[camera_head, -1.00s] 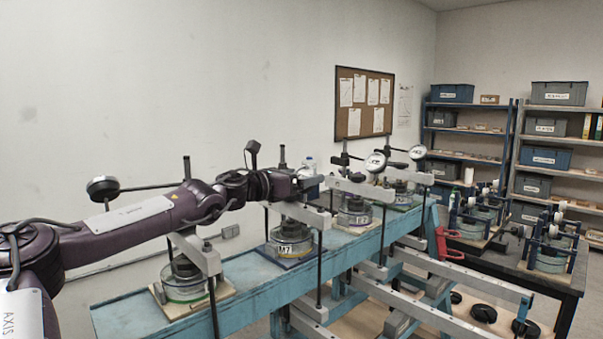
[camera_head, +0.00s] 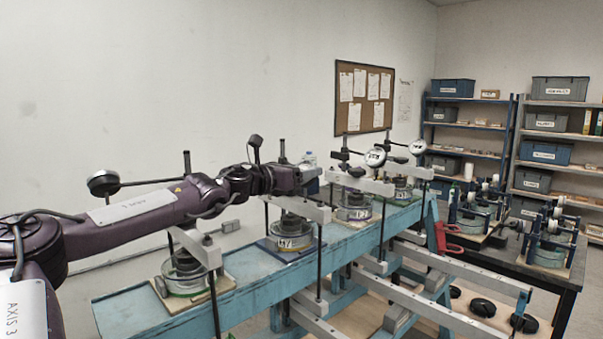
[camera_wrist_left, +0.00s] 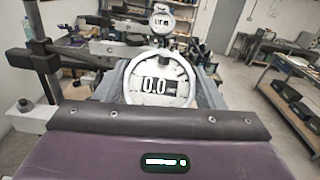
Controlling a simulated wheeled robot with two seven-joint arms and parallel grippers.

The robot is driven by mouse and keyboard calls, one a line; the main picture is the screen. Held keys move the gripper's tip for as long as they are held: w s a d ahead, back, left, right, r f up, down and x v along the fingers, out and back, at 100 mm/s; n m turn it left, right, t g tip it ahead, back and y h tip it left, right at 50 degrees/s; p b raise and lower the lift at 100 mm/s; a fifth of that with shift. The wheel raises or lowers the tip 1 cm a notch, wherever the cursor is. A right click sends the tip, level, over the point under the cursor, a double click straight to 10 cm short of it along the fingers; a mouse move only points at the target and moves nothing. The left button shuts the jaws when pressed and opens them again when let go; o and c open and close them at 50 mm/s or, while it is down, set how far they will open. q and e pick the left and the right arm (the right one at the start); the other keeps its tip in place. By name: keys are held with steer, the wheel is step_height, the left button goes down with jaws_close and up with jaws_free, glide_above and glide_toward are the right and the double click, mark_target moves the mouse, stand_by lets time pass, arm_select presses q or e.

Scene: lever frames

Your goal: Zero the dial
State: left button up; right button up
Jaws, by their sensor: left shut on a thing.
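The round white dial (camera_wrist_left: 160,88) fills the middle of the left wrist view, facing me. Its display looks like 0.0; I cannot tell if a mark before it is another digit. My left gripper (camera_head: 313,173) is shut on this dial, with grey fingers at both sides of its rim. In the head view the gripper hides this dial, above the second cell (camera_head: 290,235) of the row. Another dial (camera_head: 375,158) stands beyond; it also shows at the top of the left wrist view (camera_wrist_left: 162,20). My right gripper is not in view.
The blue bench (camera_head: 250,278) carries several cells with upright posts and grey lever beams. A far dial (camera_head: 418,147) and a near dial (camera_head: 103,183) stand on arms along it. A dark table (camera_head: 540,277) with more devices is at the right, before shelves (camera_head: 470,128).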

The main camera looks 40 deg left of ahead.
arm_select(q)
steer(key=shift+f+n+y+b, duration=0.2)
steer(key=shift+n+y+b, duration=0.25)
steer(key=shift+n, duration=0.25)
steer(key=shift+r+n+y, duration=0.1)
steer(key=shift+n+y, duration=0.55)
steer(key=shift+n, duration=0.15)
steer(key=n+y, duration=0.2)
steer(key=shift+r+n+g, duration=0.15)
steer(key=shift+n+g, duration=0.25)
steer(key=shift+n+y+p, duration=0.3)
steer(key=shift+n, duration=0.2)
steer(key=o, duration=1)
steer(key=shift+s, duration=0.15)
